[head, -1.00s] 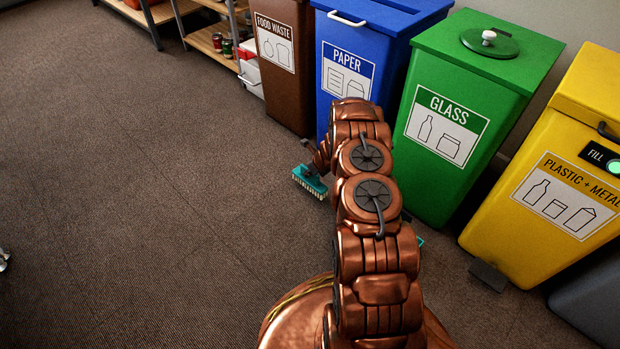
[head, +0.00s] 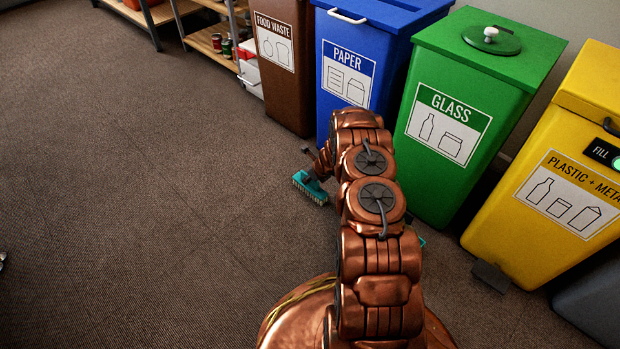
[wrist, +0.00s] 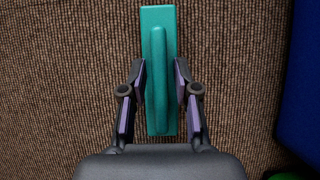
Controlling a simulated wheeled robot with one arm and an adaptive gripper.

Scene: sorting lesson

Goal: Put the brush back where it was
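The brush (head: 310,188) is teal with pale bristles facing down. In the head view it shows left of my arm, low over or at the floor; I cannot tell whether the bristles touch. In the wrist view the brush (wrist: 158,30) is upright in the picture, its raised handle between my two fingers. My gripper (wrist: 160,80) appears shut on it, with the fingertips over the block's edges beside the handle.
A brown food waste bin (head: 285,85), blue paper bin (head: 390,40), green glass bin (head: 480,75) and yellow plastic and metal bin (head: 520,235) line the right. A small teal piece (head: 421,241) peeks out right of my arm. Open carpet (head: 130,200) lies to the left.

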